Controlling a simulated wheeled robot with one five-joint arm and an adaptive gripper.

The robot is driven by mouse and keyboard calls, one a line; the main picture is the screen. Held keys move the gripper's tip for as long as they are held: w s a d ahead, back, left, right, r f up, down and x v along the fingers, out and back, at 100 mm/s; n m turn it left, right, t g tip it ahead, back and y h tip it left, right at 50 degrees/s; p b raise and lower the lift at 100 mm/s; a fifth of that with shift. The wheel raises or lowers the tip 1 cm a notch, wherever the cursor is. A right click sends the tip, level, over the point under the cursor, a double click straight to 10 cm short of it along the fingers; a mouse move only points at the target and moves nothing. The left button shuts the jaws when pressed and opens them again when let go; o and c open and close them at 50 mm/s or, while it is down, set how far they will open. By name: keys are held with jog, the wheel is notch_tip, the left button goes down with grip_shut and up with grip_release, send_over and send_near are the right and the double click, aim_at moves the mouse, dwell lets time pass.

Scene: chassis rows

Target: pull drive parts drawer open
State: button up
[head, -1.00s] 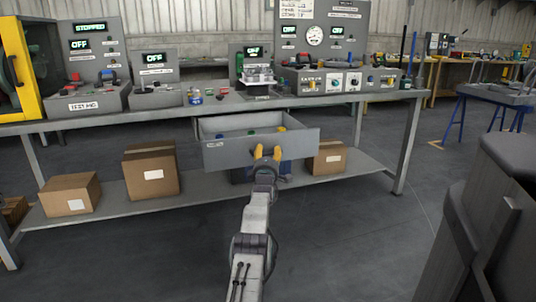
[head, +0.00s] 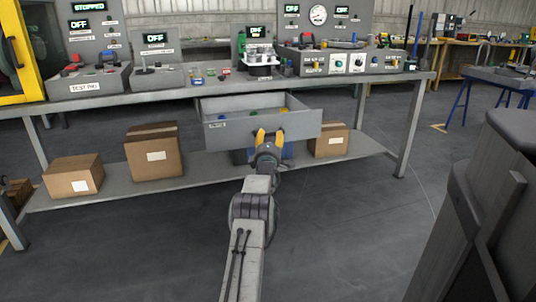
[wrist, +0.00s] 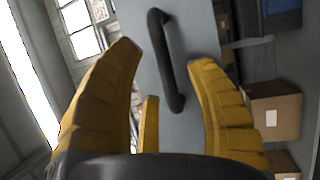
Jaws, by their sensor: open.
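The grey drawer (head: 228,134) under the bench stands pulled out, with several small coloured parts visible inside. A small label shows at the left of its front; I cannot read it clearly. In the wrist view the drawer front (wrist: 197,40) has a dark bar handle (wrist: 165,62). My gripper (head: 268,136) has yellow fingers and is in front of the drawer front. In the wrist view my gripper (wrist: 170,85) is open, with the handle between and beyond the fingertips. The handle is hidden behind the fingers in the head view.
The workbench (head: 150,96) carries control panels and small parts above the drawer. Cardboard boxes (head: 153,152) stand on the lower shelf (head: 215,172). A dark grey bulky object (head: 480,210) is at the right. The floor before the bench is clear.

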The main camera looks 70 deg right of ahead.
jog(key=v, duration=0.9)
dwell(0.3)
dwell(0.6)
